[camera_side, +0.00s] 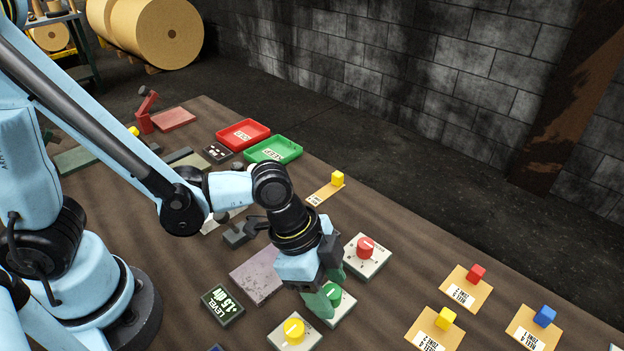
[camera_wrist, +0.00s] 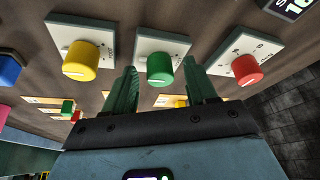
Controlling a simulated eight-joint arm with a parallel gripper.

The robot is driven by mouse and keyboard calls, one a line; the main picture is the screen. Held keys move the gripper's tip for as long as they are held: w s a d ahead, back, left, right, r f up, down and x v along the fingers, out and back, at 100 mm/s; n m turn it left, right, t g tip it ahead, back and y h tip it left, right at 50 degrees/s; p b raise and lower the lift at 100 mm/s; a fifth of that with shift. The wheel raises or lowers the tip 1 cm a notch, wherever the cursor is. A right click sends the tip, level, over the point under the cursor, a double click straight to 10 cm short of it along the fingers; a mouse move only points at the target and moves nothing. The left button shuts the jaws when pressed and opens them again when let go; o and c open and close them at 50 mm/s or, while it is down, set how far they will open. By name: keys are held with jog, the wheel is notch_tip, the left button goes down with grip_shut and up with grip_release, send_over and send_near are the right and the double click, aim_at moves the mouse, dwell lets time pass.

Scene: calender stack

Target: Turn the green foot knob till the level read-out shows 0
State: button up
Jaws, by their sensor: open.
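The green foot knob (camera_side: 333,291) stands on a white plate, partly hidden by my gripper in the side view; it also shows in the wrist view (camera_wrist: 159,69). My gripper (camera_side: 326,293) points down at this knob with green fingers. In the wrist view my gripper's fingers (camera_wrist: 161,88) are apart, one to each side of the green knob, with gaps showing; I cannot tell whether the tips reach down around it. The level read-out (camera_side: 222,304) is a dark box left of the knobs and appears to read +1.5 div.
A yellow knob (camera_side: 294,331) and a red knob (camera_side: 365,248) on white plates stand close on either side. A grey plate (camera_side: 257,274) lies behind the read-out. Tan cards with red (camera_side: 475,272), yellow (camera_side: 445,318) and blue (camera_side: 545,316) blocks lie right. Red and green trays (camera_side: 273,150) stand farther back.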

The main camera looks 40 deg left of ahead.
jog(key=shift+c, duration=0.5)
jog(key=c, duration=1)
jog(key=shift+o, duration=0.2)
jog(key=n, duration=0.2)
jog(key=n+t+y, duration=0.1)
jog(key=n, duration=0.1)
jog(key=shift+s+d+f, duration=0.1)
jog(key=shift+d, duration=0.05)
jog(key=n+t+y, duration=0.1)
jog(key=n, duration=0.2)
jog(key=shift+d+n, duration=0.1)
jog(key=shift+n, duration=0.2)
jog(key=n+y, duration=0.1)
jog(key=n, duration=0.3)
jog(key=shift+s+d+t+y, duration=0.1)
jog(key=shift+d+t+y, duration=0.05)
jog(key=shift+t+y, duration=0.2)
jog(key=shift+n+y, duration=0.55)
jog(key=shift+n, duration=0.95)
